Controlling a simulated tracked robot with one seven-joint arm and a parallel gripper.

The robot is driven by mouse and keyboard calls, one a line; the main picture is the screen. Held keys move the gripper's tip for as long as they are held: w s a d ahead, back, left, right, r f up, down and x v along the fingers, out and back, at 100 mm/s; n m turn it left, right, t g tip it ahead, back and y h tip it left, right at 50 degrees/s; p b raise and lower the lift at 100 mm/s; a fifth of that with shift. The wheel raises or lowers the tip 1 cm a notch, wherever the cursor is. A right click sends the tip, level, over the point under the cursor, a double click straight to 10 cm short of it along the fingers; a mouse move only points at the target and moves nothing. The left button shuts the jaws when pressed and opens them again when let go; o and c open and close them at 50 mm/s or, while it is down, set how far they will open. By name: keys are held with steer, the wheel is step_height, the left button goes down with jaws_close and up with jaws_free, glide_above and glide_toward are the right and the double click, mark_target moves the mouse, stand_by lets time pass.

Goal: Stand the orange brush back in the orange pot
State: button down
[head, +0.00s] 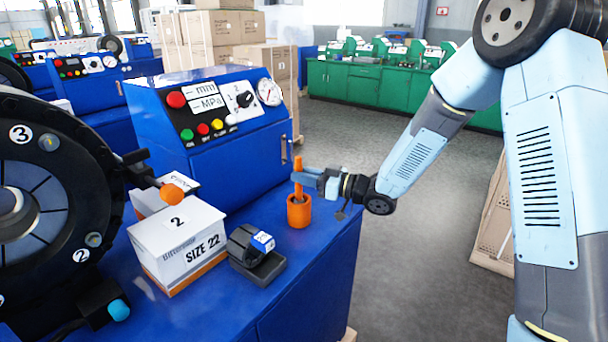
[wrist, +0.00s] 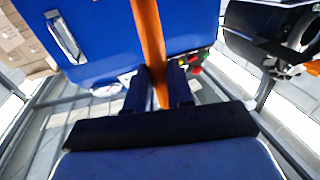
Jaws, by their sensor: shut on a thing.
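The orange pot (head: 299,212) stands upright on the blue bench top near its right edge. The orange brush (head: 298,170) is upright, its lower part at or inside the pot's mouth; I cannot tell how deep it reaches. My gripper (head: 303,178) reaches in from the right and is shut on the brush just above the pot. In the wrist view the brush's orange handle (wrist: 150,45) runs down between the two dark fingers (wrist: 160,88). The pot is not clearly visible in the wrist view.
A blue control cabinet (head: 235,165) stands close behind the pot. A dark tool block (head: 258,262) and a white SIZE 22 box (head: 180,250) are to its left on the bench top (head: 310,262). A round black crimper (head: 45,190) fills the far left. Open floor lies right of the bench.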

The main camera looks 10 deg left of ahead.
steer(key=shift+f, duration=0.4)
steer(key=c, duration=0.9)
jaws_free()
steer(key=s+d, duration=0.2)
steer(key=d, duration=1.1)
steer(key=shift+d+f, duration=0.3)
steer(key=shift+d, duration=0.05)
